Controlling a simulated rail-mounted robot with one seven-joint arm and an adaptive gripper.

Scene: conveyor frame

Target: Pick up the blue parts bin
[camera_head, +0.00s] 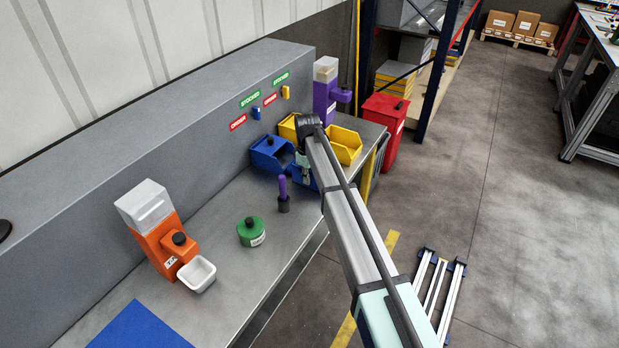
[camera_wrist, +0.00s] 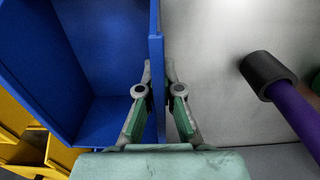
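A blue parts bin (camera_wrist: 100,60) fills the left of the wrist view. Its near side wall (camera_wrist: 156,90) runs between the two fingers of my gripper (camera_wrist: 158,72). The fingers are close together, one on each side of that wall, and look shut on it. In the head view, a blue bin (camera_head: 266,154) stands at the far end of the bench. More blue shows close to my gripper (camera_head: 303,170), partly hidden by my arm. The fingertips are too small there to make out.
Yellow bins (camera_head: 345,146) stand beside and behind the blue ones. A green round container (camera_head: 250,232) and an orange dispenser (camera_head: 165,245) are nearer. Bare bench shows between them.

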